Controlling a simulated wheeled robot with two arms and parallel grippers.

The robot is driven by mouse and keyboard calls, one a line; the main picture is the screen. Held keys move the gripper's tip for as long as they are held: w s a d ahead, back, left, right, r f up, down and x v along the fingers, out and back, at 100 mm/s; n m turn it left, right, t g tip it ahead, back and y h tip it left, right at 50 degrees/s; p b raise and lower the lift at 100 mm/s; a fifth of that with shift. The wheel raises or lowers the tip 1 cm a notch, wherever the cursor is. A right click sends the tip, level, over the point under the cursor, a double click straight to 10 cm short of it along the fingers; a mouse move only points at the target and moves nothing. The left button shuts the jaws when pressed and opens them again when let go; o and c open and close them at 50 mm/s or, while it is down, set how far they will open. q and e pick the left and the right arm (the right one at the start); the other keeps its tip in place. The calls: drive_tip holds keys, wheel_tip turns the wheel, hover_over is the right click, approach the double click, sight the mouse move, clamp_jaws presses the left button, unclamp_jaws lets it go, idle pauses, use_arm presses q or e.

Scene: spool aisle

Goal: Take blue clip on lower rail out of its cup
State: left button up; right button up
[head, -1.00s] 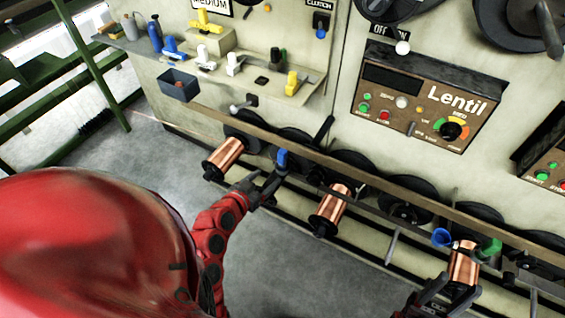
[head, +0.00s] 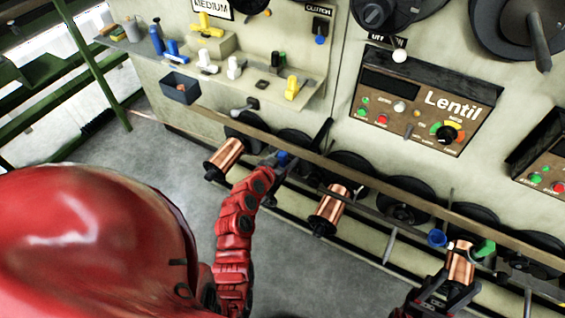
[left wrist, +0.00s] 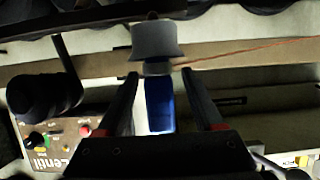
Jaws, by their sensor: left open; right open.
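The blue clip (head: 283,157) is at the lower rail, partly covered by my left gripper (head: 275,163). In the left wrist view the blue clip (left wrist: 160,106) lies between the two open fingers of my left gripper (left wrist: 160,74), with a gap on each side. A pale grey cup-like piece (left wrist: 156,41) sits at the clip's far end, just beyond the fingertips. How deep the clip sits in it cannot be told. My right gripper (head: 458,288) is open at the lower right, by a copper spool (head: 461,263).
The long rail (head: 350,178) crosses in front of black discs. More copper spools (head: 328,208) stick out below it. A blue funnel-shaped piece (head: 437,238) and a green piece (head: 484,248) are near the right spool. A shelf (head: 265,80) holds several coloured clips.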

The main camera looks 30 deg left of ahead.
use_arm(q)
drive_tip(key=shift+w+f, duration=0.3)
drive_tip(key=shift+w, duration=0.35)
clamp_jaws()
